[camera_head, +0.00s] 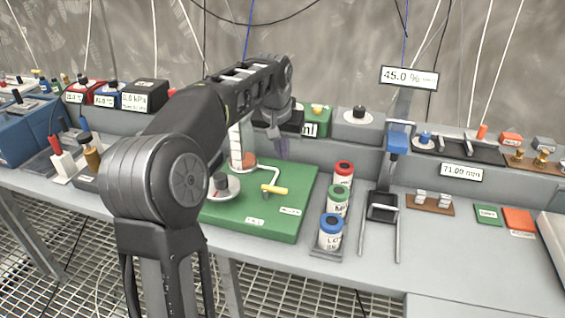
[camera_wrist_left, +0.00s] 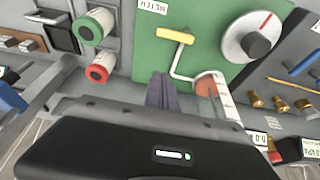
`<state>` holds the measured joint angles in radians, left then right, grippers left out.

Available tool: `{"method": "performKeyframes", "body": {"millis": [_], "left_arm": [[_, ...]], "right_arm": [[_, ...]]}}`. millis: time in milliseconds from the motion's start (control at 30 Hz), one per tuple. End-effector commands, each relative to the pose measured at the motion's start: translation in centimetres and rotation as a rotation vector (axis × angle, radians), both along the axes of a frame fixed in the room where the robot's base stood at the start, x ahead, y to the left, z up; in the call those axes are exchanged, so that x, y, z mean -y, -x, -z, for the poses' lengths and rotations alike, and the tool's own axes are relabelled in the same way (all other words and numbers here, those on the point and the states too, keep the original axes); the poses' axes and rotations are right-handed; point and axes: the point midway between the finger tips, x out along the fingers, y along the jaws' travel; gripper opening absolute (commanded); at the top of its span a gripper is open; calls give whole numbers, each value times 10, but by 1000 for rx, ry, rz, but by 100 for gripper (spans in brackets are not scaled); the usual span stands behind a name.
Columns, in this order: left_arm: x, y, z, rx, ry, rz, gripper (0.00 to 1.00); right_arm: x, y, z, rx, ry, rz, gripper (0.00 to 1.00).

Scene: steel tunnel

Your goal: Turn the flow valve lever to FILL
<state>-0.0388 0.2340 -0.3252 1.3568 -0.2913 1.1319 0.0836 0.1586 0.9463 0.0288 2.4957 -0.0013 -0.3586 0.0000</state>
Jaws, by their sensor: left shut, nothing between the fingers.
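The lever has a yellow handle (camera_head: 274,190) on a bent white rod, above a green board (camera_head: 306,200). In the left wrist view the yellow handle (camera_wrist_left: 178,35) is at the top centre, and its rod runs down toward a clear cylinder (camera_wrist_left: 222,95) with an orange disc. My left gripper (camera_head: 284,150) is shut and empty, behind and above the handle in the head view. Its fingertips (camera_wrist_left: 162,80) look apart from the lever. My right gripper is not in view.
A white dial with a black knob (camera_head: 221,186) sits on the board's left side. Red, green and blue capped canisters (camera_head: 331,232) stand on a rack just right of the board. A metal frame (camera_head: 382,207) stands further right. The bench front is partly clear.

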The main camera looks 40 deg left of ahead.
Motion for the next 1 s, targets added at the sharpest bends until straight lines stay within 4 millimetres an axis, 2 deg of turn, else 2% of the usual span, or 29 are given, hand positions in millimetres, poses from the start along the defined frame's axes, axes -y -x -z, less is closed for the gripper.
{"method": "performKeyframes", "body": {"millis": [267, 533, 800, 1000], "left_arm": [[-4, -11, 38, -6, 1, -2, 0], [-10, -28, 91, -6, 1, 0, 0], [1, 3, 88, 0, 1, 0, 0], [3, 9, 89, -1, 1, -1, 0]], "right_arm": [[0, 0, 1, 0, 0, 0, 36], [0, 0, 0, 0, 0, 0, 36], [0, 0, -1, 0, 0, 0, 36], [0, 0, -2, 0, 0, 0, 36]]}}
